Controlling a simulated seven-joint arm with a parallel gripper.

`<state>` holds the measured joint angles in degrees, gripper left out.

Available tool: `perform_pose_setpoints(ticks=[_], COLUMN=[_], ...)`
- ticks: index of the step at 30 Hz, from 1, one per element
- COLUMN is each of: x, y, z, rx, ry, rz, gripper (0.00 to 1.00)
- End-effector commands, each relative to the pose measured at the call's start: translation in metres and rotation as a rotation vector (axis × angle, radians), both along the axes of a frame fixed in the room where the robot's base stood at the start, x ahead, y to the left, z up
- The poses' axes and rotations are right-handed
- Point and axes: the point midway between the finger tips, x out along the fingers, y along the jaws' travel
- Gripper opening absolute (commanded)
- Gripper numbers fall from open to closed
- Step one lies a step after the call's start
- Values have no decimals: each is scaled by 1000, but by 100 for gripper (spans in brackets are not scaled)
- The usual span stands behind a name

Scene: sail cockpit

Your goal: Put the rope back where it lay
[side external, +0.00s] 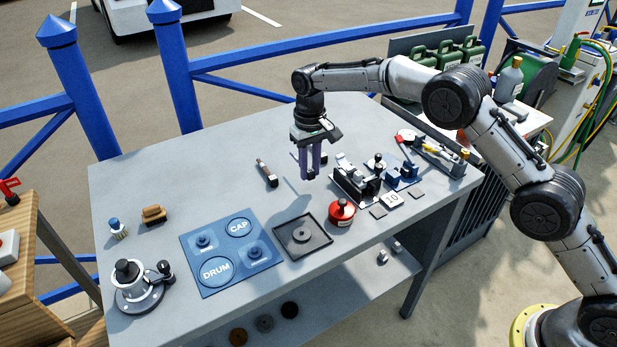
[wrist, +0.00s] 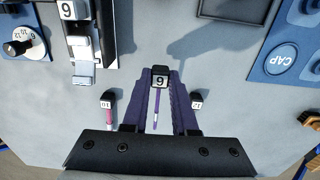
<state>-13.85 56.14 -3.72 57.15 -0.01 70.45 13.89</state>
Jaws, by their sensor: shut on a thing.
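My gripper (side external: 310,176) points down over the middle of the grey table (side external: 215,155), its purple fingers close together. In the wrist view my gripper (wrist: 160,88) is shut on a thin purple strand (wrist: 155,118), which I take for the rope. It has a black end block (wrist: 160,78) with a white tag that reads 6 or 9. Two similar pieces lie either side: a pink one tagged 10 (wrist: 107,104) at left and one tagged 12 (wrist: 196,101) at right. The fingers hide much of the strand; I cannot tell its height.
A blue mat (side external: 190,252) marked CAP and DRUM and a dark tray (side external: 285,247) lie toward the front. A red round piece (side external: 342,211) and black-and-silver fittings (side external: 350,180) stand right of my gripper. A silver winch (side external: 135,290) stands front left. The table's back left is clear.

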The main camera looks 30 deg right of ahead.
Motion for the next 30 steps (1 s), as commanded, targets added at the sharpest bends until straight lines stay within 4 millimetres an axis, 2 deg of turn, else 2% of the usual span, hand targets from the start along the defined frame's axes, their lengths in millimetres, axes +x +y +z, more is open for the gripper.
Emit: perform_pose_setpoints(ticks=[3,9,21,22,24,26,30], x=[5,4,4,4,4,4,4], y=[1,1,1,1,1,1,1], z=[-8,-34,-39,-39,-39,-39,-39], rx=[0,0,0,0,0,0,0], ry=[1,1,-1,-1,-1,0,0], rz=[0,0,0,0,0,0,0], gripper=[0,0,0,32,44,55,56])
